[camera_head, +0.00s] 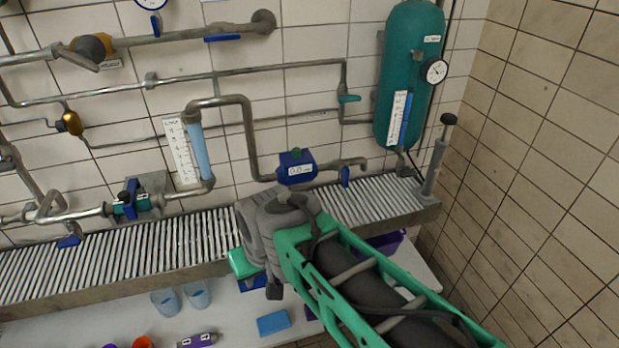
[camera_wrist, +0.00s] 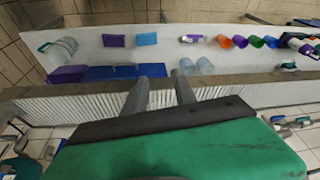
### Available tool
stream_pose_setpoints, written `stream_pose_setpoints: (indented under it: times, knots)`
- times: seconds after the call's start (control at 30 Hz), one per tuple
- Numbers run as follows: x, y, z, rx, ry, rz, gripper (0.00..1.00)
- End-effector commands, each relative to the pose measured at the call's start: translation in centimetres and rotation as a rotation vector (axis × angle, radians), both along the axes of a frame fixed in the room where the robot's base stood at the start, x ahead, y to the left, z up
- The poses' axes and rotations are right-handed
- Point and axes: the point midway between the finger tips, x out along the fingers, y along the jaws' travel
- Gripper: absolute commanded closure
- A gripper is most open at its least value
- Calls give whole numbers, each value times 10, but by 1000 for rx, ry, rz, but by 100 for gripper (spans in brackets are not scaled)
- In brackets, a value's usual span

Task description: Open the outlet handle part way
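I cannot read a label that marks the outlet handle. A blue lever handle (camera_head: 345,176) hangs on the pipe just right of the blue meter box (camera_head: 297,167), above the slatted ledge. Another blue lever (camera_head: 70,240) sits at the lower left, and a blue lever (camera_head: 223,38) is on the upper pipe. My gripper (camera_wrist: 160,92) shows two grey fingers standing apart with nothing between them; it is open. In the head view my arm's end is in front of the ledge, below the meter box, apart from these levers, with its fingertips mostly hidden.
A slatted metal ledge (camera_head: 110,262) runs under the pipes. Below it is a white bench (camera_wrist: 215,60) with clear cups (camera_wrist: 205,66), a blue block (camera_wrist: 146,39) and a purple block (camera_wrist: 114,41). A green tank (camera_head: 405,60) and an upright pump (camera_head: 436,160) stand at the right, near the tiled side wall.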

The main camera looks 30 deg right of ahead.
Motion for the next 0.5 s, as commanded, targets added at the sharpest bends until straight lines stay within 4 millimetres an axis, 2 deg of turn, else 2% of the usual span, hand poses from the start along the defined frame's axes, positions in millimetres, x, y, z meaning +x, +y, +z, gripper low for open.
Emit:
stream_pose_setpoints:
  times: [0.07, 0.17, 0.27, 0.3, 0.37, 0.4, 0.47, 0.5]
  knots:
    - [21, -15, -20, 86, -29, -157, 67]
    - [65, -34, -47, 328, -107, -488, 67]
    - [112, -71, -65, 723, -197, -932, 67]
    - [127, -93, -65, 912, -233, -1117, 67]
    - [141, -135, -60, 1224, -281, -1383, 67]
    - [145, -168, -53, 1442, -310, -1538, 67]
    - [140, -218, -42, 1766, -347, -1726, 67]
    - [132, -250, -34, 1970, -367, -1812, 67]
